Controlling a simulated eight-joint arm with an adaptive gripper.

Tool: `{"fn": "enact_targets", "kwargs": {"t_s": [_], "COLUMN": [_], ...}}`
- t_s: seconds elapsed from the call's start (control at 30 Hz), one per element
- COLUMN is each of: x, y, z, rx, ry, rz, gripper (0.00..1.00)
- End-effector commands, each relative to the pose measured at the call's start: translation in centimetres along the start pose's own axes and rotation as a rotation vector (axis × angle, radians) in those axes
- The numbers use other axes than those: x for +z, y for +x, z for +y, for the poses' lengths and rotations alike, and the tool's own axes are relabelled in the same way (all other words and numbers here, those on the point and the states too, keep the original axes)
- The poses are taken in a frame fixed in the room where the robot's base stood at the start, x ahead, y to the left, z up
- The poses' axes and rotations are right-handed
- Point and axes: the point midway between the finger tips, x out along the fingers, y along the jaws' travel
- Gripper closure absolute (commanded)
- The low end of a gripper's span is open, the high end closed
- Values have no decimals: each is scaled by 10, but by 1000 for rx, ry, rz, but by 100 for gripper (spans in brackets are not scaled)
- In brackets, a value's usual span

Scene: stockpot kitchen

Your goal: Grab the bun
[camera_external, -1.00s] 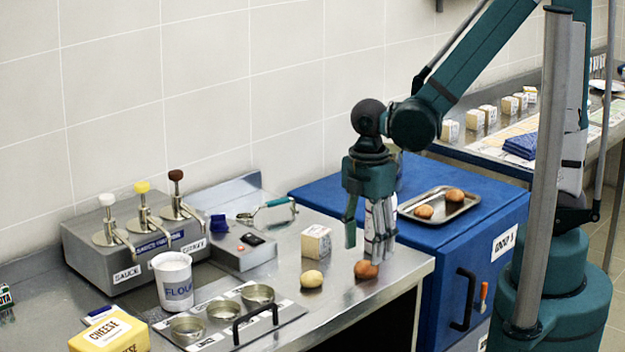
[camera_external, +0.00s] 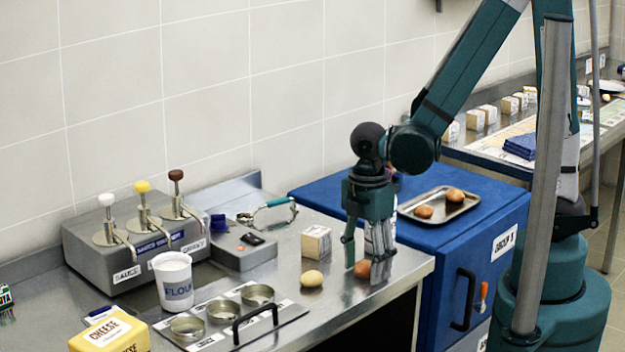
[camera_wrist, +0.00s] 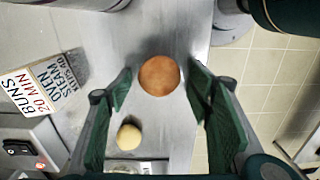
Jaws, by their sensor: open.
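A brown bun (camera_external: 362,269) sits on the steel counter near its right end. In the wrist view the bun (camera_wrist: 159,76) lies between the two green fingers, a little beyond their tips, with room on both sides. My gripper (camera_external: 366,262) points down over the bun and is open; its fingers also show in the wrist view (camera_wrist: 158,88). The external view does not show clearly whether a finger touches the bun. Two more brown buns, one on the left (camera_external: 424,211) and one on the right (camera_external: 454,195), lie on a metal tray (camera_external: 440,213) on the blue cabinet.
A pale dough ball (camera_external: 312,279) is close to the bun's left. A labelled box (camera_external: 316,242) stands behind it. The round-cup plate (camera_external: 225,325), flour tub (camera_external: 173,283) and sauce dispenser (camera_external: 110,265) are further left. The counter edge is near on the right.

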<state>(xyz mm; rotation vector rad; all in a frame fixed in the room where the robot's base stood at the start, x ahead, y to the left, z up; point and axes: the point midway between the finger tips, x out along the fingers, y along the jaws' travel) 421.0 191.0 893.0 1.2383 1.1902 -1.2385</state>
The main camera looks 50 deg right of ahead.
Motion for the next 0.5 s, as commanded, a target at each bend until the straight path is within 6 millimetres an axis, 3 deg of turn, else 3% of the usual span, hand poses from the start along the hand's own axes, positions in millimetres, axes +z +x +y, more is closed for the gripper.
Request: {"fn": "enact_targets", "kwargs": {"t_s": [0.5], "x": [0], "y": [0], "z": [0], "rx": [0], "ry": [0], "rz": [0], "gripper": [51]}}
